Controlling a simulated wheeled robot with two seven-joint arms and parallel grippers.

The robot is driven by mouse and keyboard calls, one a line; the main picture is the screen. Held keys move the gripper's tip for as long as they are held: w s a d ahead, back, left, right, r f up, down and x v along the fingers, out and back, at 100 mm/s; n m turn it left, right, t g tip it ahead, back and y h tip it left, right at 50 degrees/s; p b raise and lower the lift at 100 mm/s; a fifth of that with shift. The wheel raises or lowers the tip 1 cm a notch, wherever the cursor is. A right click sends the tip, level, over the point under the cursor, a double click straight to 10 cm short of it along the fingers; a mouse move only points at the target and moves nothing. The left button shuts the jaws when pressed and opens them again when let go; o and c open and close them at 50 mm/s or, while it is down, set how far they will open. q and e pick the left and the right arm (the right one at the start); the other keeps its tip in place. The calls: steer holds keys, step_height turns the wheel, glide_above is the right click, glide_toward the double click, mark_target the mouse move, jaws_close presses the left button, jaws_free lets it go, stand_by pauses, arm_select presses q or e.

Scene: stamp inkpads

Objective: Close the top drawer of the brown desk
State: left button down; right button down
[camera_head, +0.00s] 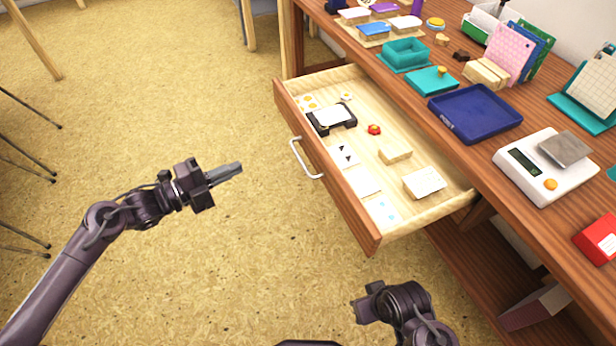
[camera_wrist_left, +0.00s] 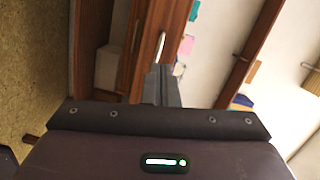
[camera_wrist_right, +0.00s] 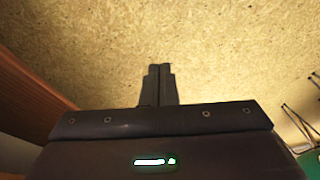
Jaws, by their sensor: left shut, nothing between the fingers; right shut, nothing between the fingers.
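The top drawer (camera_head: 330,176) of the brown desk (camera_head: 555,165) is pulled far out in the head view. Its silver handle (camera_head: 305,160) is on the front panel. The handle also shows upright in the left wrist view (camera_wrist_left: 160,46), just beyond the fingertips. My left gripper (camera_head: 238,168) is shut and empty, left of the drawer front and apart from it, pointing toward it. My right arm is low in the head view, in front of the desk, with its fingertips hidden there. In the right wrist view my right gripper (camera_wrist_right: 158,70) is shut and empty over the floor.
The drawer holds a black-framed stamp pad (camera_head: 331,118), a red item (camera_head: 374,129), a wooden block (camera_head: 395,154) and cards. On the desktop are a blue tray (camera_head: 474,112), teal inkpads (camera_head: 432,81) and a white scale (camera_head: 545,168).

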arm_select(q)
steer(key=s+d+r+m+g+h+b, duration=0.1)
steer(key=s+d+m+g+h+b, duration=0.1)
steer(key=m, duration=0.1)
glide_toward(313, 149)
steer(key=shift+m, duration=0.4)
steer(key=x, duration=0.6)
steer(key=shift+w+d, duration=0.25)
steer(key=shift+d, duration=0.1)
arm_select(e)
steer(key=shift+w+a+r+t+y, duration=0.15)
steer(key=shift+a+r+t, duration=0.05)
steer(key=shift+a+r, duration=0.2)
steer(key=shift+w+a+r+t+y, duration=0.15)
steer(key=shift+a+r+t, duration=0.1)
steer(key=shift+r, duration=0.25)
arm_select(q)
steer(key=shift+b, duration=0.3)
